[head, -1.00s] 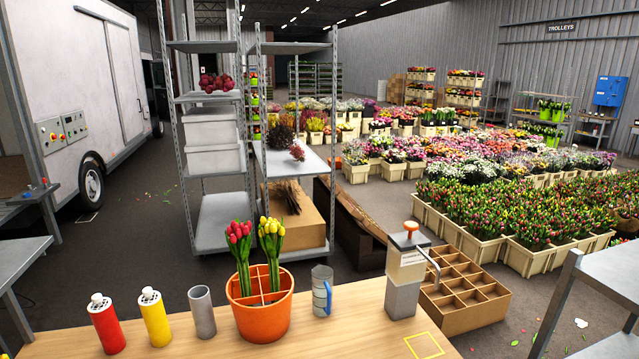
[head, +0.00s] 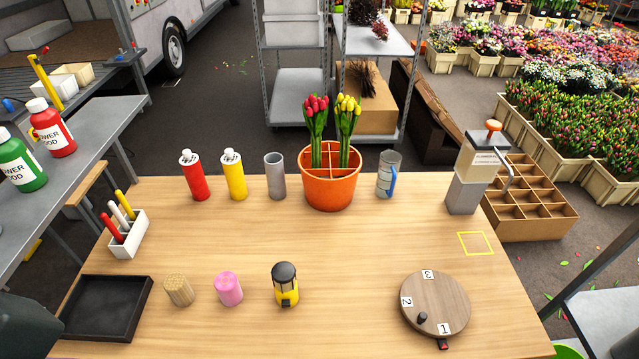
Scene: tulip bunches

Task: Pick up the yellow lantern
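The yellow lantern (head: 286,287), with a dark top and a yellow body, stands upright near the front middle of the wooden table (head: 350,300). It is right of a pink cylinder (head: 228,289) and nothing touches it. Neither of my grippers can be made out in the head view. A dark shape at the lower left edge is cut off, and I cannot tell what it is.
Left of the lantern are a ridged wooden cylinder (head: 179,290) and a black tray (head: 105,307). A round numbered turntable (head: 435,304) is at the right. Red (head: 194,175) and yellow (head: 234,175) shakers and an orange tulip pot (head: 329,188) stand behind. The table's middle is clear.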

